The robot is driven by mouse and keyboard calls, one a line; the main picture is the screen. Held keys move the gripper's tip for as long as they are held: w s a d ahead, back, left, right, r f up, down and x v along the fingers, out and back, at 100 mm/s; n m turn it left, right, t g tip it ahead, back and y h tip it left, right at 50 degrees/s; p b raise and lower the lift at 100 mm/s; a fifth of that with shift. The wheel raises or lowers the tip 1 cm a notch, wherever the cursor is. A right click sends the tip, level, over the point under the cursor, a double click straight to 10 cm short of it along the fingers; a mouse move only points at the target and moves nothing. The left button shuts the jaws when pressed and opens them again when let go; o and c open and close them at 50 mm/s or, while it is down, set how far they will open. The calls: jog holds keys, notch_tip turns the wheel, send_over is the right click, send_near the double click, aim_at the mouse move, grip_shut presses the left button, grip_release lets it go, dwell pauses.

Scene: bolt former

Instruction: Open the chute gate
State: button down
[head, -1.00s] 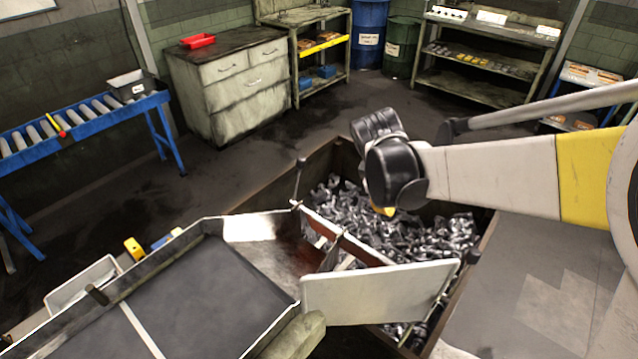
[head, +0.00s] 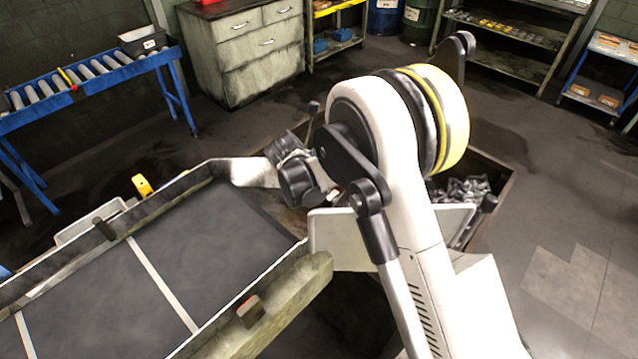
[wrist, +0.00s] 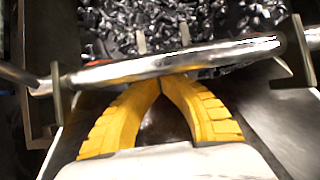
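The chute (head: 245,172) slopes down beside the dark belt. A pale side plate (head: 330,238) stands at its lower end. My arm covers much of this area in the head view, so the gate cannot be made out clearly there. In the wrist view, a shiny metal bar (wrist: 215,53) runs across the picture with dark brackets near its ends. My gripper (wrist: 161,80) has its yellow fingers drawn together, meeting right at the bar. The bar crosses in front of their tips. I cannot tell whether they pinch it. The fingers are hidden in the head view.
A bin of metal pieces (head: 462,190) lies beyond the chute; the pieces (wrist: 120,25) also fill the top of the wrist view. The belt (head: 200,240) is at left. A blue roller conveyor (head: 90,85) and cabinet (head: 240,50) stand behind. The right floor is clear.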

jog(key=shift+x, duration=1.05)
